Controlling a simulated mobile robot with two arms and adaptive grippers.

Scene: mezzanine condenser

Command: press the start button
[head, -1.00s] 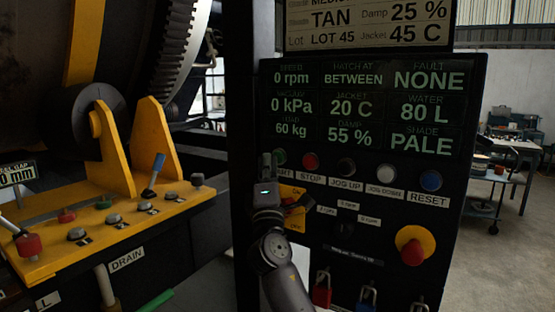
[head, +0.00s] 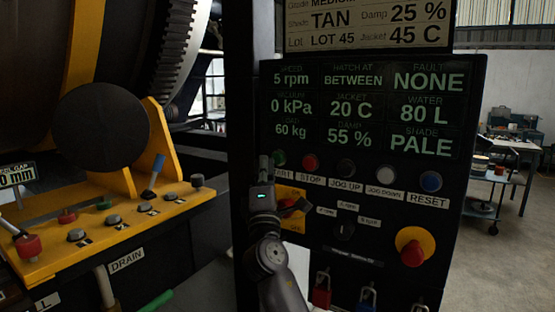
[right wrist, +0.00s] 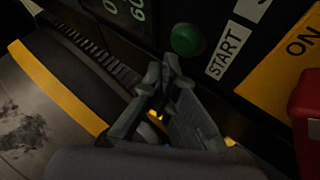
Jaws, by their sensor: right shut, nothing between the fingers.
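The green start button (head: 279,158) is on the dark control panel (head: 380,230), at the left end of the button row. The START label below it is partly hidden by my right arm in the head view. My right gripper (head: 264,163) is shut and empty, just left of the button. My left gripper is not in view.
A red switch on a yellow plate (head: 292,206) and a red emergency knob (head: 413,252) sit lower. The display (head: 291,80) reads 5 rpm. A yellow-framed machine is left.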

